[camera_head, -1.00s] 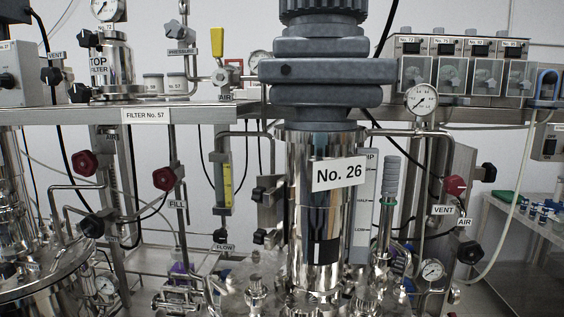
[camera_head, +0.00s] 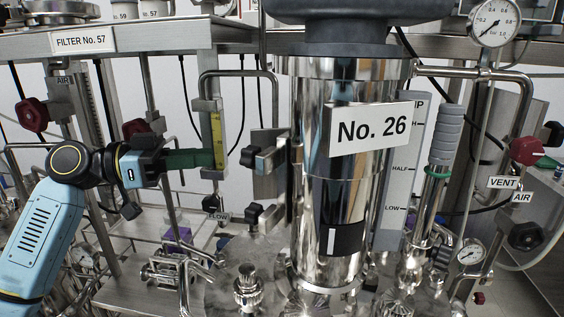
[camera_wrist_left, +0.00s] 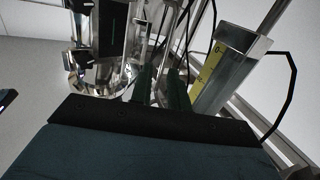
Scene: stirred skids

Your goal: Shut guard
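No part is labelled as a guard, and I cannot tell which part it is. The steel column No. 26 (camera_head: 320,200) stands upright in the middle, with a dark panel (camera_head: 343,240) low on its front. A narrow steel housing with a yellow scale (camera_head: 217,135) stands left of it; its yellow scale also shows in the left wrist view (camera_wrist_left: 208,72). My left gripper (camera_head: 208,159) points right, its green fingers beside or in front of this housing; contact is unclear. In the left wrist view the left gripper (camera_wrist_left: 162,88) shows a gap between its fingers and holds nothing. My right gripper is out of view.
A steel plate with black knobs (camera_head: 267,150) stands between the housing and the column. A pipe (camera_head: 237,74) crosses above the gripper. Red valve knobs (camera_head: 136,128), a level scale (camera_head: 400,170) and a pressure gauge (camera_head: 494,22) crowd the skid.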

